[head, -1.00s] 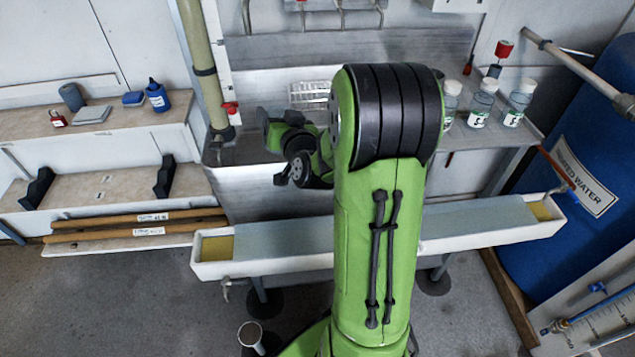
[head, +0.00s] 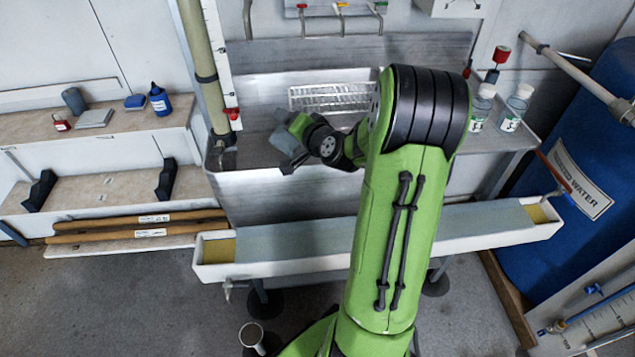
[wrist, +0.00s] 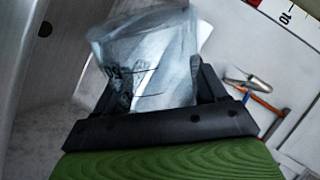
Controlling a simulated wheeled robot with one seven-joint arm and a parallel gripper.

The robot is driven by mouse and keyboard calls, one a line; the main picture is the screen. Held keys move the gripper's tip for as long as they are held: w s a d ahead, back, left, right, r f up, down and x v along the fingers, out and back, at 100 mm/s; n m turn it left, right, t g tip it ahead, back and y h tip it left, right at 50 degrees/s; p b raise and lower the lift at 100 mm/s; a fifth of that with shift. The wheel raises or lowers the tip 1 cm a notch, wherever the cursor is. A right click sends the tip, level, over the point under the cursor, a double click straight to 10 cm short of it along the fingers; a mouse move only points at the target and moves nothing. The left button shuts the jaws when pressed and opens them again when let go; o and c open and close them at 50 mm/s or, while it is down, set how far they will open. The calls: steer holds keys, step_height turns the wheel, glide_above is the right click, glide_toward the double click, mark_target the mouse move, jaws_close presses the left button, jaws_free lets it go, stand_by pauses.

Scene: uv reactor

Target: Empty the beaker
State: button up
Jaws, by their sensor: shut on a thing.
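The beaker is a clear, see-through vessel (wrist: 150,65) with dark markings, held between the two black fingers of my gripper (wrist: 158,88) in the wrist view. In the head view it is a small grey translucent shape (head: 283,141) at my gripper (head: 291,152), over the steel sink area. It looks tilted there. My gripper is shut on it. I cannot tell whether any liquid is inside, and no stream shows.
The steel sink (head: 245,187) has a wire rack (head: 340,97) at its back. A vertical pipe (head: 200,60) and white ruler stand just left. Labelled bottles (head: 514,108) stand at right. A white trough (head: 215,270) runs along the front.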

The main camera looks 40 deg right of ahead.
steer(key=shift+d+f+m+p, duration=0.15)
steer(key=shift+m+p, duration=0.25)
steer(key=shift+p, duration=0.7)
steer(key=shift+m+y+p, duration=0.4)
steer(key=shift+y+p, duration=0.05)
steer(key=shift+y, duration=0.05)
steer(key=shift+p, duration=0.3)
steer(key=shift+d+f+m+p, duration=0.15)
steer(key=shift+d+m+p, duration=0.25)
steer(key=shift+d, duration=0.1)
steer(key=shift+d+f+m+y+p, duration=0.25)
steer(key=shift+d+m+y+p, duration=0.05)
steer(key=shift+d+y+p, duration=0.25)
steer(key=shift+d+f+m+y+p, duration=0.1)
steer(key=shift+f+m+y+p, duration=0.45)
steer(key=shift+m+p, duration=0.3)
